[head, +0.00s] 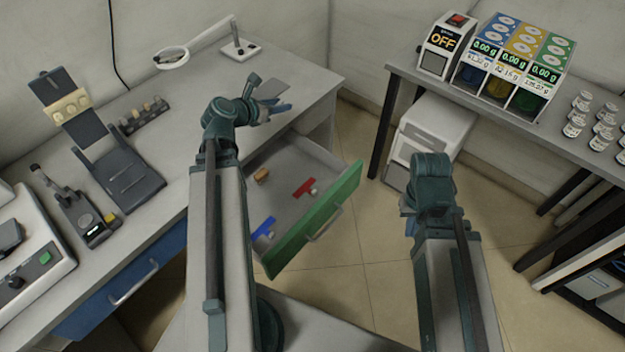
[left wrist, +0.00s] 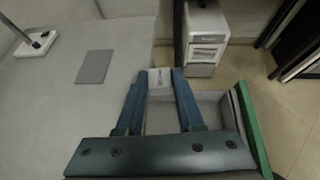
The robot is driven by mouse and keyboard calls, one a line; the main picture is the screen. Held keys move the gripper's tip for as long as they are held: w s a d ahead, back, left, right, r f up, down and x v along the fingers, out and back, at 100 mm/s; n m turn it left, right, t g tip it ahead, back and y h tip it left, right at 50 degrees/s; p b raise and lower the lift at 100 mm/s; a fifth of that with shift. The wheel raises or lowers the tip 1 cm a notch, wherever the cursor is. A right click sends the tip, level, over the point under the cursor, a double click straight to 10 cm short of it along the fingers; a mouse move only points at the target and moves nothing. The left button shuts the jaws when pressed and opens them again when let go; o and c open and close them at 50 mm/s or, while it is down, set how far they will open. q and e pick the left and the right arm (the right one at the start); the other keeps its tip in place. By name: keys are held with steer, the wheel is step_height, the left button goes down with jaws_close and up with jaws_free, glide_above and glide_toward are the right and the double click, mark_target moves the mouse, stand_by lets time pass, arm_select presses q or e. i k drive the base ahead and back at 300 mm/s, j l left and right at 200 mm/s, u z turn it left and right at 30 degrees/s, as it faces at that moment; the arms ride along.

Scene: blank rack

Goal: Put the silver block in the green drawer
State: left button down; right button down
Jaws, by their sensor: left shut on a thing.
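The silver block (left wrist: 161,77) shows in the left wrist view as a pale piece between the fingertips of my left gripper (left wrist: 163,74), which is shut on it. In the head view my left gripper (head: 278,108) is near the right end of the desk; I cannot make out the block there. The green drawer (head: 318,222) is pulled open below the desk, in front of the gripper. Its green front also shows in the left wrist view (left wrist: 251,130). My right arm is at the right in the head view, but its gripper is hidden.
In the drawer lie a red piece (head: 304,187), a blue piece (head: 263,230) and a small orange-brown piece (head: 262,175). A flat grey plate (left wrist: 95,66) lies on the desk (left wrist: 50,110). A white cabinet (head: 431,135) stands beyond. A blue drawer (head: 120,288) is at left.

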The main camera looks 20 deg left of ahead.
mark_target(271, 190)
steer(key=k+j+z, duration=0.1)
steer(key=k+z, duration=0.3)
steer(key=k+j, duration=0.15)
steer(key=k, duration=0.45)
